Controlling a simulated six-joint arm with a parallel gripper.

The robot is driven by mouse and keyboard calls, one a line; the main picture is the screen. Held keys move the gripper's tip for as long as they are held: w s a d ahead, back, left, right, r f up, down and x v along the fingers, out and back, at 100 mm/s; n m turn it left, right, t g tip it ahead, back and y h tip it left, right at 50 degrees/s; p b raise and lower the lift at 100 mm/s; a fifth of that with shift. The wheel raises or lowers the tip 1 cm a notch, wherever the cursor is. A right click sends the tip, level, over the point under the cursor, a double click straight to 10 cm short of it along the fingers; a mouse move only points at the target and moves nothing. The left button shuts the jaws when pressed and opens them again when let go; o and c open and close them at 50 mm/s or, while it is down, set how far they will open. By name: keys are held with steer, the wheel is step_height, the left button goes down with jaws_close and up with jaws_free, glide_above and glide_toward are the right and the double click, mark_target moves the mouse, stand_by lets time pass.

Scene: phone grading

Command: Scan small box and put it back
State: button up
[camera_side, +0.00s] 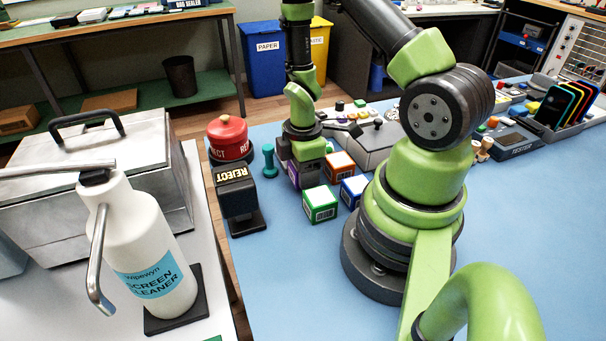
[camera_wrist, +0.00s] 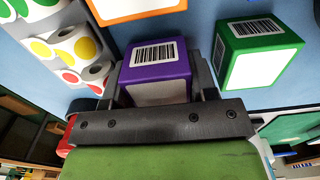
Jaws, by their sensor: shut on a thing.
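My gripper (camera_wrist: 162,92) is shut on a small purple box (camera_wrist: 158,60) with a white barcode label facing the wrist camera. In the side view the purple box (camera_side: 293,174) is mostly hidden behind my gripper and the green box. A green box (camera_side: 320,204), an orange box (camera_side: 340,165) and a blue box (camera_side: 353,190) stand close by on the blue table. In the wrist view the green box (camera_wrist: 258,50) is right of the held box and the orange box (camera_wrist: 135,8) is above it. I cannot tell whether the purple box touches the table.
A red button (camera_side: 229,138) and a REJECT stand (camera_side: 236,190) are to the left. A teal stamp-like object (camera_side: 269,160) stands between them and my gripper. Sticker rolls (camera_wrist: 75,45) show in the wrist view. The blue table (camera_side: 290,285) is clear in front.

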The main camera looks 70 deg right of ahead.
step_height(320, 180, up, 8)
steer(key=shift+f, duration=0.25)
steer(key=shift+a+r, duration=0.15)
steer(key=shift+r, duration=0.15)
steer(key=shift+a+f, duration=0.55)
steer(key=shift+a, duration=0.45)
steer(key=shift+a+f, duration=0.6)
steer(key=shift+a, duration=0.35)
steer(key=shift+a+f, duration=0.55)
steer(key=shift+a, duration=0.45)
steer(key=d+r, duration=0.2)
steer(key=d, duration=0.1)
steer(key=d+r, duration=0.1)
steer(key=d, duration=0.1)
steer(key=shift+w+d+r, duration=0.15)
steer(key=shift+r, duration=0.05)
steer(key=shift+d, duration=0.35)
steer(key=shift+d+f, duration=0.15)
steer(key=shift+f, duration=4.55)
